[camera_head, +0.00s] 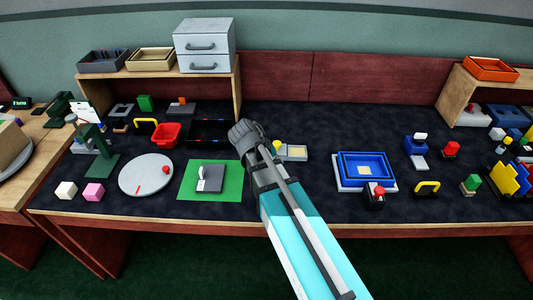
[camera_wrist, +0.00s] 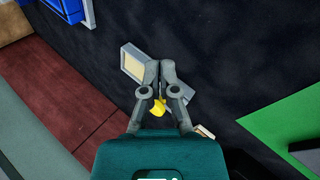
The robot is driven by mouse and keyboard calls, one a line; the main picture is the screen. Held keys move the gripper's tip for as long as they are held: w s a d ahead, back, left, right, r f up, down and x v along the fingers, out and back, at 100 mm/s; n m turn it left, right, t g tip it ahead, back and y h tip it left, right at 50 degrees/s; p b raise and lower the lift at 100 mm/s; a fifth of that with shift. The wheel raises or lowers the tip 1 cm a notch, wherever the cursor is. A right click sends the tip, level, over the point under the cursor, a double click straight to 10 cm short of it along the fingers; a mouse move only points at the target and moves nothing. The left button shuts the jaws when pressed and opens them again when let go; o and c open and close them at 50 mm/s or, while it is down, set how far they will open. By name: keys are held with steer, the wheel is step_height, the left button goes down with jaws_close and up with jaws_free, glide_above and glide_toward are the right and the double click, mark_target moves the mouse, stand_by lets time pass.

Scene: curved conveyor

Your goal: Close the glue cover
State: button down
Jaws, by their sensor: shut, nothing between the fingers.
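A small grey-framed piece with a cream face, which looks like the glue station (camera_head: 295,153), is on the dark tabletop just right of my arm in the head view. In the wrist view its cream-faced panel (camera_wrist: 133,62) lies just beyond my fingertips, to their left. A yellow part (camera_head: 277,145) sits at its left; it shows in the wrist view below my fingers (camera_wrist: 158,107), partly covered by them. Which part is the cover I cannot tell for sure. My gripper (camera_wrist: 160,68) is shut and empty above the station. Its fingertips are hidden in the head view.
A green mat (camera_head: 181,190) with a grey device lies left of my arm. A black tray (camera_head: 200,141) is behind it. A blue tray (camera_head: 343,184) stands to the right. The tabletop between my arm and the blue tray is mostly clear.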

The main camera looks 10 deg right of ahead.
mark_target(277, 146)
steer(key=w+a+t+h+b, duration=0.1)
steer(key=w+a+b, duration=0.1)
steer(key=w+a+f+h+b, duration=0.1)
steer(key=w+a+h+b, duration=0.1)
steer(key=b, duration=0.1)
steer(key=w+a+f+n+t+h+b, duration=0.1)
steer(key=w+a+b, duration=0.1)
steer(key=shift+w+a+f+t+h, duration=0.15)
steer(key=shift+w+f+t+h, duration=0.05)
steer(key=shift+w+t+h, duration=0.1)
steer(key=w+a+t+h+b, duration=0.1)
steer(key=a, duration=0.1)
steer(key=w+a+t+h+b, duration=0.1)
steer(key=a+b, duration=0.1)
steer(key=a, duration=0.1)
steer(key=w+a+r+h+b, duration=0.1)
steer(key=a+b, duration=0.1)
steer(key=shift+a+n+t, duration=0.25)
steer(key=shift+n+t, duration=0.15)
steer(key=shift+a+r+b, duration=0.2)
steer(key=shift+a+b, duration=0.1)
steer(key=shift+a, duration=0.05)
steer(key=shift+d, duration=0.1)
